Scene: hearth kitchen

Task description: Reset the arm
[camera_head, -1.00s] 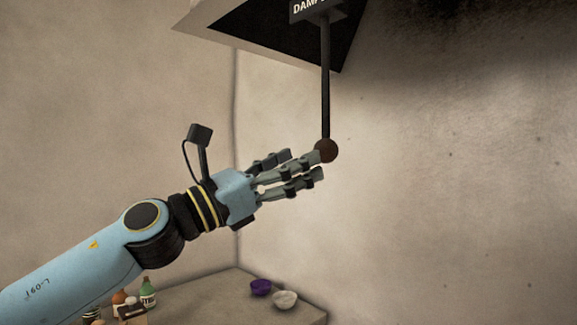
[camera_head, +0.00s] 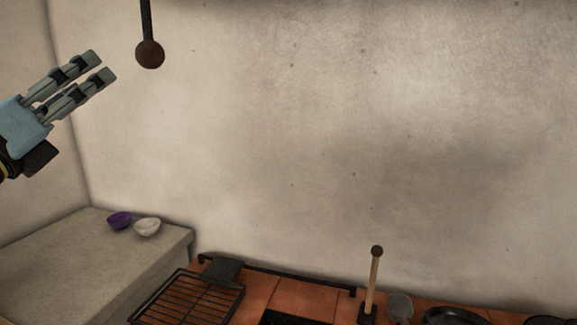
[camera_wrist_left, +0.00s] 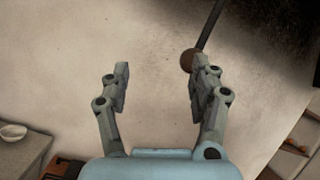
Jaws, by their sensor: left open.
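My left gripper (camera_head: 88,72) is raised at the left edge of the head view, its blue wrist partly cut off. Its fingers point up and to the right. In the left wrist view the left gripper (camera_wrist_left: 158,80) has its fingers wide apart with nothing between them. The damper rod's round brown knob (camera_head: 150,54) hangs to the right of the fingertips, apart from them in the head view. In the left wrist view the knob (camera_wrist_left: 188,60) shows beside the tip of the right-hand finger. My right gripper is not in view.
A stone counter (camera_head: 60,262) at lower left holds a purple bowl (camera_head: 120,220) and a white bowl (camera_head: 147,227). A black grill rack (camera_head: 190,300) lies on the tiled hearth (camera_head: 300,296). A wooden-handled tool (camera_head: 374,280) stands upright there. The wall space between is clear.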

